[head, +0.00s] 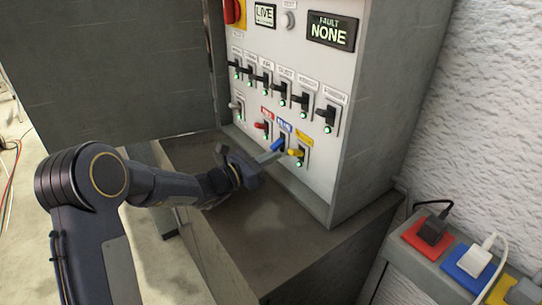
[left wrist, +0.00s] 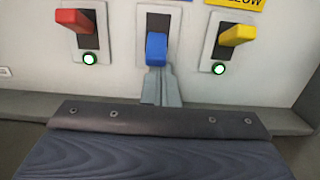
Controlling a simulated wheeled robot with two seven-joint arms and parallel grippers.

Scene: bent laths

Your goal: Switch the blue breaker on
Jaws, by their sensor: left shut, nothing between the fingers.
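The blue breaker (head: 277,145) is in the bottom row of the panel, between the red breaker (head: 261,126) and the yellow breaker (head: 296,153). In the left wrist view the blue lever (left wrist: 156,46) slopes downward, lower than the red lever (left wrist: 74,18) and yellow lever (left wrist: 238,35). My left gripper (head: 270,157) is shut and empty. Its fingertips (left wrist: 157,72) are right below the blue lever, at or very near its lower end; I cannot tell if they touch. The fingers cover the spot under the blue lever where a lamp could be. My right gripper is not in view.
Green lamps glow under the red and yellow levers. Black breakers (head: 281,92) fill the row above. The fault display (head: 331,30) reads NONE. A grey ledge (head: 300,204) runs below the panel. Coloured sockets with plugs (head: 468,262) are at the right.

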